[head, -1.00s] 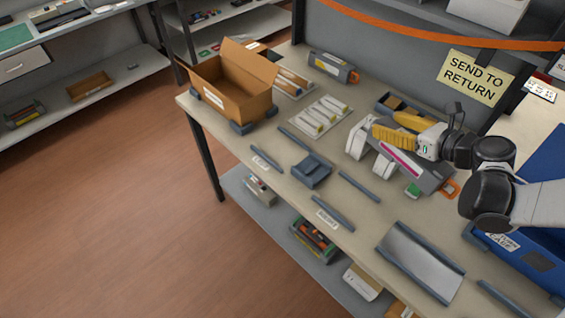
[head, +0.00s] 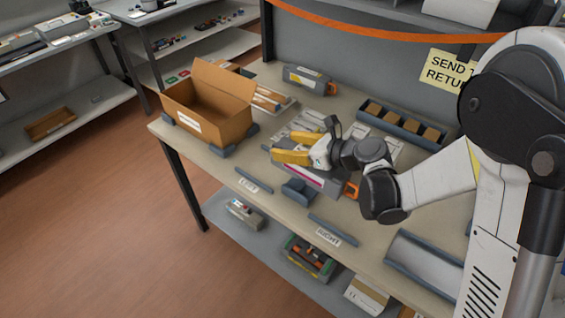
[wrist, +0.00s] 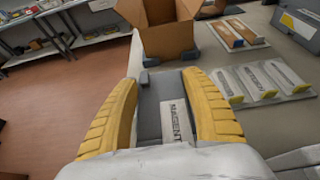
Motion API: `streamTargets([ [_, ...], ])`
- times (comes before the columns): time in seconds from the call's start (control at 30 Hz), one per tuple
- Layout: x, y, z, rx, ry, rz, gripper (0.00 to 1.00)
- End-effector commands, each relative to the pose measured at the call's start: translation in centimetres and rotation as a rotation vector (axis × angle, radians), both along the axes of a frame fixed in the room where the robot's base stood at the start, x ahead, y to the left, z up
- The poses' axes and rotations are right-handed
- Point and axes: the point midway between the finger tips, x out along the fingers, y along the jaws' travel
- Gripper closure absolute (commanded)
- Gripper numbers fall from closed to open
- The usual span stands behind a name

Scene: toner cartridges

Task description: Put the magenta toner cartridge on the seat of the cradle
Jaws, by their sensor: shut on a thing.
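The magenta toner cartridge is a long grey body with a magenta stripe (head: 300,177) and an orange end handle (head: 351,190). My gripper (head: 292,150) is shut on it, with yellow fingers on either side. In the wrist view the cartridge (wrist: 172,108) lies between the fingers, its label partly reading "MAGENT". A small slate-grey block (head: 299,194), which looks like the cradle, stands on the table at the cartridge's near side. The cartridge hides part of it. I cannot tell whether the two touch.
Slate rails labelled LEFT (head: 254,180) and RIGHT (head: 332,229) lie near the table's front edge. An open cardboard box (head: 208,108) stands at the left. A grey cartridge (head: 309,79) and a compartmented tray (head: 405,125) are behind. A grey trough (head: 427,262) lies front right.

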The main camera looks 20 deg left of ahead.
Motion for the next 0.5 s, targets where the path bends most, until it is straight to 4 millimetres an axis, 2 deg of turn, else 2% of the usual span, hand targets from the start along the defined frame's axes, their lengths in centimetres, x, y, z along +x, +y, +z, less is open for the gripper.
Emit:
streamTargets([
  [0.1, -0.3, 0.9, -0.6, -0.001, -0.001, -0.001, 0.84],
  [0.23, -0.4, 1.1, -1.3, 0.0, 0.0, -0.001, 0.84],
  [0.5, -0.3, 1.1, -4.8, 0.001, -0.001, -0.001, 0.84],
])
